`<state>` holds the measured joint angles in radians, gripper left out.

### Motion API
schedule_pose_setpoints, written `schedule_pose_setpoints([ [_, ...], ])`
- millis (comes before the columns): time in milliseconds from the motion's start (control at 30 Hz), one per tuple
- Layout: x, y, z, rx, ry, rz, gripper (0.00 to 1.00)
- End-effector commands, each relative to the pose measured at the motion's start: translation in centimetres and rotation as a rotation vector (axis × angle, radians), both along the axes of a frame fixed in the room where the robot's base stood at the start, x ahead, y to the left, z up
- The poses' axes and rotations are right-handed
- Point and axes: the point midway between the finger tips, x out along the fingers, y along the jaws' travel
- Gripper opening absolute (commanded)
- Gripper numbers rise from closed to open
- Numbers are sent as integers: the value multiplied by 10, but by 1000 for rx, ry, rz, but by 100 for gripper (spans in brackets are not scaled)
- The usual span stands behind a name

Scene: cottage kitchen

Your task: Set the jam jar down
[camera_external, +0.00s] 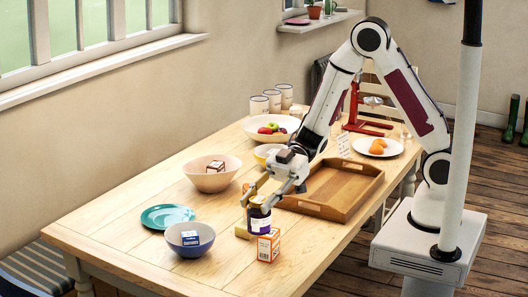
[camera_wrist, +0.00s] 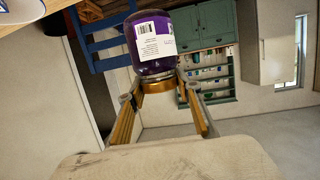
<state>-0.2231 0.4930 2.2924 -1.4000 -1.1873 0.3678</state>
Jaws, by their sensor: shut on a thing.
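The jam jar (camera_external: 259,220) is dark purple with a white label and a gold lid, and it is upright at the near part of the table. My gripper (camera_external: 260,193) is above it, with its fingers closed on the lid. In the wrist view, the jar (camera_wrist: 153,42) hangs between the fingertips of my gripper (camera_wrist: 158,86), its barcode label facing the camera. The jar's base is low over the table (camera_external: 160,263); I cannot tell whether it touches the wood.
An orange-and-white box (camera_external: 268,246) stands close beside the jar. A blue bowl (camera_external: 190,246) with a small box, a teal plate (camera_external: 168,212) and a cream bowl (camera_external: 212,180) are to the left. A wooden tray (camera_external: 310,210) is to the right. The table's near left is clear.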

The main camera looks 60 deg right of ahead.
Motion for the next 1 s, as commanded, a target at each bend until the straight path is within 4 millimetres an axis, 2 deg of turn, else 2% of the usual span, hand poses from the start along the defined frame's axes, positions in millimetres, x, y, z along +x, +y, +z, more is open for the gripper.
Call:
schedule_pose_setpoints([
  [267,60,-20,8,2,-1,-209,0],
  [467,111,-50,12,2,-2,-401,0],
  [700,163,-94,17,2,-1,-622,0],
  [1000,211,-157,19,3,-2,-870,0],
])
